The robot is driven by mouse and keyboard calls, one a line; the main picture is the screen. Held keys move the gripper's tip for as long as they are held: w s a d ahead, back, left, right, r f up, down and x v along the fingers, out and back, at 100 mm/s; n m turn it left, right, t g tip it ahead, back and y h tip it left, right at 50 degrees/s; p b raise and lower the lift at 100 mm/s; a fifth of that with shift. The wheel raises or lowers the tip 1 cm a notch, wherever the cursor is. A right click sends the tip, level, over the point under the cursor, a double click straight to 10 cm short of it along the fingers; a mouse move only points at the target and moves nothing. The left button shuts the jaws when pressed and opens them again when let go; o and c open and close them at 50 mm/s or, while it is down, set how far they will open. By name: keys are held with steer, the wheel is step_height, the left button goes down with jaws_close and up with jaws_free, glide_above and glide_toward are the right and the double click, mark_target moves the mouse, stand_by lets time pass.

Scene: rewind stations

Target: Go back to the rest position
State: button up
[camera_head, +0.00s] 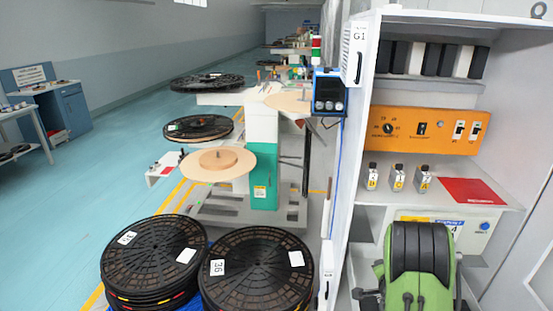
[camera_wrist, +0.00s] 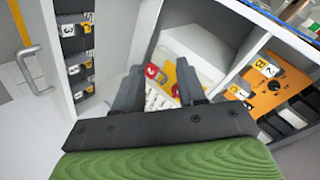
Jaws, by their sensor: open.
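My gripper (camera_wrist: 160,66) shows in the wrist view with its two dark fingers apart and nothing seen held between them. Beyond the fingers are a red tag with a white mark (camera_wrist: 152,71) and a yellow piece (camera_wrist: 170,70), inside a white cabinet compartment. I cannot tell whether the fingers touch anything. In the head view, a green and black part of my arm (camera_head: 420,255) is at the lower right, in front of the white cabinet (camera_head: 349,190). The fingertips cannot be made out there.
The cabinet holds an orange switch panel (camera_head: 427,137), several small lettered blocks and a red card (camera_head: 468,191). Stacks of black reels (camera_head: 153,255) stand left of it, before a rewind machine (camera_head: 262,150). A blue cabinet (camera_head: 60,112) is far left. Open floor (camera_head: 100,170) lies between.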

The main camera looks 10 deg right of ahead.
steer(key=s+a+r+n+g+y, duration=0.1)
steer(key=s+a+r+n+y, duration=0.1)
steer(key=s+a+r+n, duration=0.4)
steer(key=s+a+r+n+g+y, duration=0.1)
steer(key=s+a+r+n+y, duration=0.15)
steer(key=a+r, duration=0.75)
steer(key=s+a+r+n+g, duration=0.1)
steer(key=s+a+n, duration=0.1)
steer(key=s, duration=0.5)
steer(key=s+a+r+n+g, duration=0.1)
steer(key=s+r+n, duration=0.1)
steer(key=s, duration=0.6)
steer(key=s+a+r+n+g, duration=0.1)
steer(key=s+a+n, duration=0.1)
steer(key=s, duration=0.5)
steer(key=shift+s+a+r+n, duration=0.25)
steer(key=shift+s+a+n, duration=0.05)
steer(key=shift+s+n, duration=0.1)
